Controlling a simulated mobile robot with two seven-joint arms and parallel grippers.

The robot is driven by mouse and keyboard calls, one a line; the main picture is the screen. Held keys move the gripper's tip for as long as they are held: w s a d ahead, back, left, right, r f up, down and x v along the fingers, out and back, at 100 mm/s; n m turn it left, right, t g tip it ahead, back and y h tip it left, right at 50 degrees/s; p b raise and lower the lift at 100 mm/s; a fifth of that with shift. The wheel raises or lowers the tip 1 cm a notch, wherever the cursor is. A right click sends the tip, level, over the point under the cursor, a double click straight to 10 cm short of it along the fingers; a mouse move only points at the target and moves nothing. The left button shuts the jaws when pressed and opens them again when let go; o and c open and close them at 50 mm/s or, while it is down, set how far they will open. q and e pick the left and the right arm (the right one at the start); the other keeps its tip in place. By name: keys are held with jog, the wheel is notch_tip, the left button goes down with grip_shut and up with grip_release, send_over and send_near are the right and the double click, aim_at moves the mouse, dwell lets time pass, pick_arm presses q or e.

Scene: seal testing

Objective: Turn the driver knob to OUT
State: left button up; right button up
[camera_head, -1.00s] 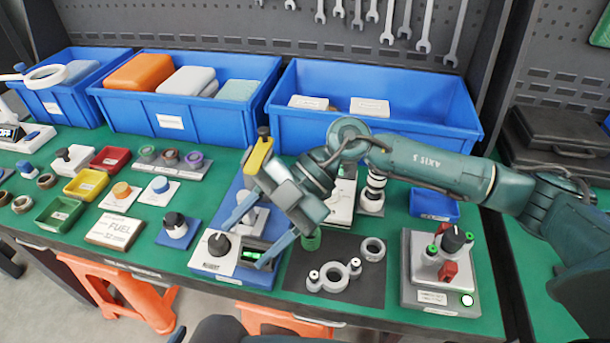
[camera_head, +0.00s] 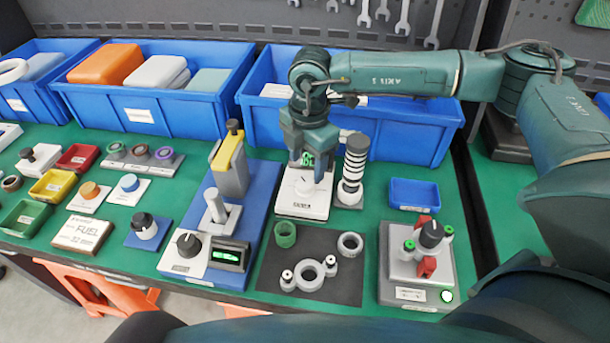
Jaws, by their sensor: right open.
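A black knob (camera_head: 189,245) sits on the front left of a blue and white bench device (camera_head: 215,266) with a green-lit display. A second black knob (camera_head: 431,234) tops a grey fixture (camera_head: 445,268) at the right. A white device (camera_head: 303,203) has a pale dial and a green display partly hidden by my gripper. The labels are too small to read, so I cannot tell which knob is the driver's. My right gripper (camera_head: 309,160) is open and empty, pointing down over the back of the white device. My left gripper is not in view.
A dark mat (camera_head: 335,291) holds grey and green rings. A striped black and white post (camera_head: 354,165) stands close right of my gripper. Blue bins (camera_head: 400,140) line the back. Small trays fill the left.

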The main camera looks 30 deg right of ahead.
aim_at(306, 182)
notch_tip(306, 182, down, 6)
jog(key=shift+w+r, duration=0.1)
jog(key=shift+w, duration=0.05)
jog(key=shift+c, duration=0.3)
jog(key=c, duration=0.9)
